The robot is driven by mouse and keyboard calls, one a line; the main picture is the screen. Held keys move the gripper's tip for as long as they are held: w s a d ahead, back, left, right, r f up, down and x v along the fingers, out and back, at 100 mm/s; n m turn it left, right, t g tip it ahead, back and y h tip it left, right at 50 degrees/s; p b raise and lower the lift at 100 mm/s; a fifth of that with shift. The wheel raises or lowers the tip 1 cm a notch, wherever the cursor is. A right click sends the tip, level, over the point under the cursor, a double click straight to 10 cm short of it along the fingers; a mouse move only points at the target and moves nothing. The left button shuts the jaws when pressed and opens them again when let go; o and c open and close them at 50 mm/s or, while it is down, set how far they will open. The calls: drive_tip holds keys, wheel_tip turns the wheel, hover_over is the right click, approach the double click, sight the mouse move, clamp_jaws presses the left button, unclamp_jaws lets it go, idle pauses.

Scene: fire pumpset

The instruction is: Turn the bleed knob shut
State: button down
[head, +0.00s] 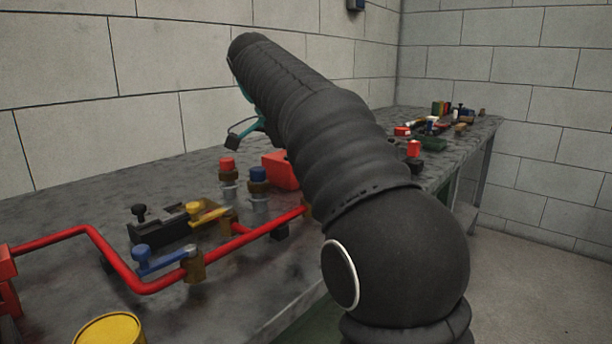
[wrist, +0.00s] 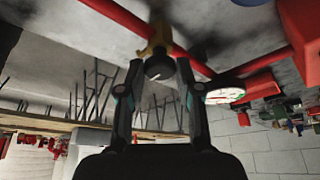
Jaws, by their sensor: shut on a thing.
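The bleed knob (wrist: 158,69) is a small dark round knob with a pale mark on its face, in the upper middle of the wrist view. It sits at the end of a brass fitting (wrist: 157,38) on a red pipe (wrist: 118,14). My gripper (wrist: 160,65) has one dark finger on each side of the knob and is shut on it. The knob's sides at the fingertips are partly hidden.
A white-faced gauge (wrist: 225,96) is right of my gripper. In the head view, the red pipe (head: 105,257) carries a blue-handled valve (head: 165,261) and a yellow-handled valve (head: 208,216). A yellow can (head: 108,330) stands at the front. Small items crowd the bench's far end.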

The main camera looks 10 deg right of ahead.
drive_tip(key=shift+w, duration=0.1)
drive_tip(key=c, duration=0.8)
unclamp_jaws()
drive_tip(key=shift+o, duration=0.2)
